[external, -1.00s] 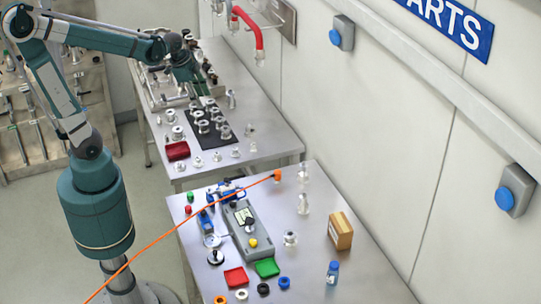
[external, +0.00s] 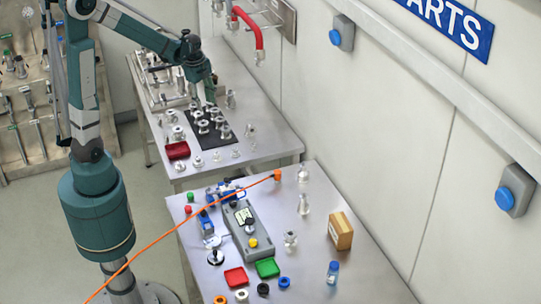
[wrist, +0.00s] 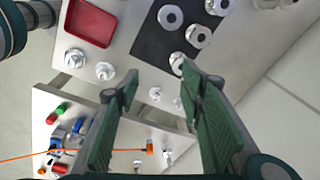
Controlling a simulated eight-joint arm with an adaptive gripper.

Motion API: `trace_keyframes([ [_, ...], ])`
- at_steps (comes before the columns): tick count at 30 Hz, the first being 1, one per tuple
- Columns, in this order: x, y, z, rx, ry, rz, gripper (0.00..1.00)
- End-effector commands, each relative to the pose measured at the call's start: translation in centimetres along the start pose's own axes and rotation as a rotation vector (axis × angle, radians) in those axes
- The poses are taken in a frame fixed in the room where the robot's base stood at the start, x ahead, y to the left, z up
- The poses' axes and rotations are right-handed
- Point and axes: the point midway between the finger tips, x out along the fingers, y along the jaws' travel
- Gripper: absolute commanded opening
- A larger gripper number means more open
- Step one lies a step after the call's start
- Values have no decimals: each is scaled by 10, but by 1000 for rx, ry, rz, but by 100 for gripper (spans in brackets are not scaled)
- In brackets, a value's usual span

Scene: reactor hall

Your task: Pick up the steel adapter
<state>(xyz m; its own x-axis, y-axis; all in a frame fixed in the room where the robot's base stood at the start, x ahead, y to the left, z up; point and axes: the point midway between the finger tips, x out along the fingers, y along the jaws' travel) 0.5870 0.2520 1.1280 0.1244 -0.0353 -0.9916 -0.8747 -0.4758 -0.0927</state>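Several steel fittings stand on the far table; I cannot tell which one is the steel adapter. Some flanged, ring-like ones (wrist: 171,17) are on a black mat (wrist: 150,45). Smaller stepped ones stand on the bare metal beside it, such as one (wrist: 74,58) near the red tray, another (wrist: 105,71) and a small one (wrist: 155,94) that shows between my fingers. My gripper (wrist: 158,75) is open and empty, pointing down above the table by the mat. In the external view my gripper (external: 210,101) is over the mat's far part and hides some fittings.
A red tray (external: 178,150) lies left of the mat. A rack of metal fittings (external: 160,88) stands behind. The near table (external: 330,205) holds a grey device (external: 250,245), coloured trays, a cardboard box (external: 340,231) and an orange cable (external: 190,220). The wall runs along the right.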

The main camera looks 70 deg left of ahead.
Motion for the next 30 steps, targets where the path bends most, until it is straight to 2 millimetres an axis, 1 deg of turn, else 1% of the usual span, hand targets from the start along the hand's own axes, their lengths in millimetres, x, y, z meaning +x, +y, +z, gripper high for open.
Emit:
trace_keyframes([
  [1, 8, -5, 8, 19, 1, 11, 38],
  [6, 33, -16, 30, 101, 8, 48, 38],
  [12, 62, -26, 58, 197, 23, 87, 38],
  [16, 77, -30, 71, 246, 33, 107, 38],
  [21, 87, -32, 80, 283, 42, 121, 38],
  [30, 90, -32, 82, 291, 44, 124, 38],
])
